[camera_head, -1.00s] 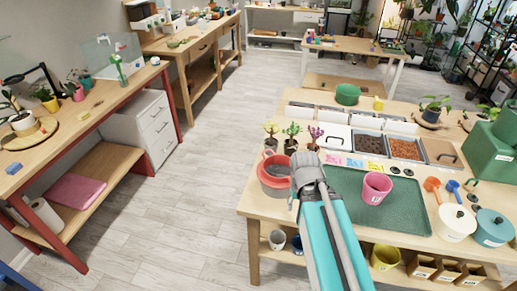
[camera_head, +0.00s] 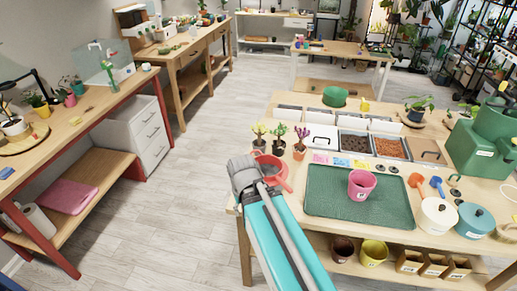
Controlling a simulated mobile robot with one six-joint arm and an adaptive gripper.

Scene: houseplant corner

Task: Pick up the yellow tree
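The yellow tree (camera_head: 259,130) is a small plant with a yellow top in a dark pot. It stands upright at the back left of the near work table, left of a green tree (camera_head: 278,132) and a purple-pink tree (camera_head: 301,136) in similar small pots. My teal arm reaches up from the bottom of the view, and its grey joint is in front of the table's left edge, nearer than the yellow tree. My gripper's fingers do not show; the arm hides whatever is beyond the joint.
A red container (camera_head: 272,168), partly hidden by my arm, sits near the table's left edge. A green mat (camera_head: 330,203) carries a pink pot (camera_head: 362,183). Soil bins (camera_head: 389,148) stand behind. Open floor (camera_head: 190,185) lies left of the table, before a red-legged bench (camera_head: 72,133).

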